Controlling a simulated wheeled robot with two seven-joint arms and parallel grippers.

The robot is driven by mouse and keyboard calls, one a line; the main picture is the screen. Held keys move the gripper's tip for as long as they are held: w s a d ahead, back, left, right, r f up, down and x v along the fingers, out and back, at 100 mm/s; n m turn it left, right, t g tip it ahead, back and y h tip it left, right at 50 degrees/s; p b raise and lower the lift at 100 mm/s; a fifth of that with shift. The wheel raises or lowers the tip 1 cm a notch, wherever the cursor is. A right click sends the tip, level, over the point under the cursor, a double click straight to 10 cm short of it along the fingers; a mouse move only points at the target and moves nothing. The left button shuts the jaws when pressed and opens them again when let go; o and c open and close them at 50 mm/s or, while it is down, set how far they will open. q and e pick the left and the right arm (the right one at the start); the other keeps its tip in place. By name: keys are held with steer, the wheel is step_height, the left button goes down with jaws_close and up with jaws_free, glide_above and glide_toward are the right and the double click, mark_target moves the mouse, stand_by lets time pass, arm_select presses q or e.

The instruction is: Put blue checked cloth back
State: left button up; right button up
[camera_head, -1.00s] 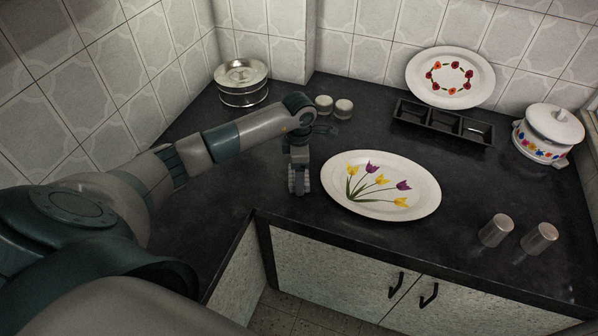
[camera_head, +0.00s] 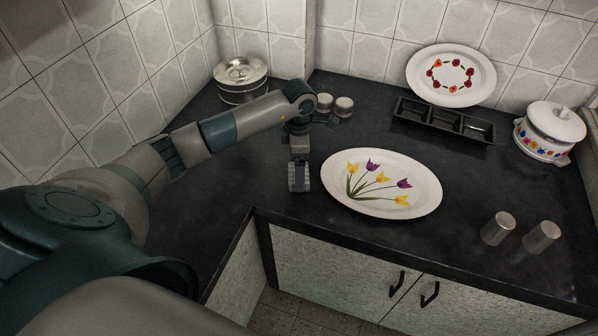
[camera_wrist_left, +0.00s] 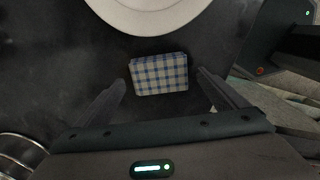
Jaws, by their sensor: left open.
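The blue checked cloth (camera_wrist_left: 158,74) is a small folded rectangle in the left wrist view. It lies on the dark counter near the oval plate with tulips (camera_head: 381,183), whose rim (camera_wrist_left: 160,22) shows at the top of the wrist view. My left gripper (camera_head: 299,180) hangs over the counter just left of that plate. In the wrist view its open fingers (camera_wrist_left: 160,82) stand on either side of the cloth, with gaps between. My right gripper is not in view.
A steel tin (camera_head: 241,80) stands in the back left corner. Two small white-topped pots (camera_head: 334,105) stand behind my left wrist. A black sectioned tray (camera_head: 443,121), a floral plate (camera_head: 451,76), a lidded pot (camera_head: 549,132) and two steel tumblers (camera_head: 519,233) are to the right.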

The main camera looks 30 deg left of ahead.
arm_select(q)
step_height(320, 180, up, 9)
steer(key=b, duration=0.3)
steer(key=shift+r, duration=0.2)
stand_by(0.4)
stand_by(0.9)
